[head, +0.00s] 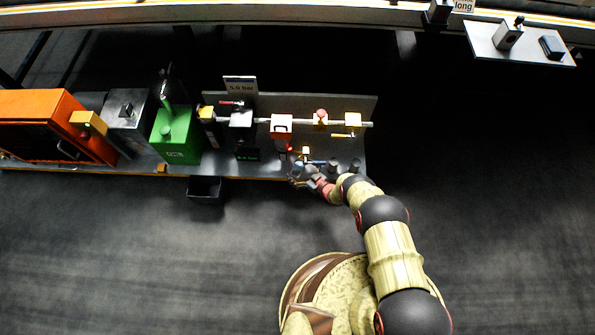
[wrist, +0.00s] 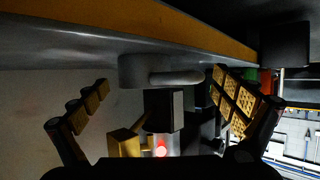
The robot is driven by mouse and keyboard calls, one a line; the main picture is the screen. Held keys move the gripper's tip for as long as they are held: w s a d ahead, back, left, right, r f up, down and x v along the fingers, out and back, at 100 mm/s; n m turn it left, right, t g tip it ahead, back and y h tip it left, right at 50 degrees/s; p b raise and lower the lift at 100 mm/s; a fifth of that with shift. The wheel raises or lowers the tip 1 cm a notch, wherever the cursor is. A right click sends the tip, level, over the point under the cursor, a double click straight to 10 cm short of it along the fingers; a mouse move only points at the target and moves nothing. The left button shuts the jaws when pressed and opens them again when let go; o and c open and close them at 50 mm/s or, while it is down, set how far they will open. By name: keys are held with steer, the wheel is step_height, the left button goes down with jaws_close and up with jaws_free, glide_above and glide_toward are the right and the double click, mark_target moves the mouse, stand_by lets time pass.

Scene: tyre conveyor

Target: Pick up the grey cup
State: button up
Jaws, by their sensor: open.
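In the wrist view, a grey rounded shape with a side bar like a handle, which looks like the grey cup (wrist: 138,70), lies between and beyond my fingertips, close to the grey bench surface. My gripper (wrist: 160,84) is open, with one padded finger on each side of the picture and nothing clasped. In the head view my gripper (head: 301,180) is at the front edge of the bench (head: 262,171). The cup is hard to make out there, as it is small and dark beside the fingers. I cannot tell whether a finger touches it.
Two dark cylinders, one of them at the right (head: 355,165), stand on the bench near my wrist. A pipe with valves (head: 281,126) runs behind. A green canister (head: 176,135) and an orange box (head: 52,122) stand left. A black bin (head: 205,189) hangs at the front edge.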

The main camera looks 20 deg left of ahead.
steer(key=shift+w+a+f, duration=0.15)
steer(key=shift+w+a, duration=0.1)
steer(key=shift+a, duration=0.1)
steer(key=shift+c, duration=0.8)
steer(key=c, duration=1.1)
steer(key=shift+c, duration=0.2)
steer(key=shift+r, duration=0.2)
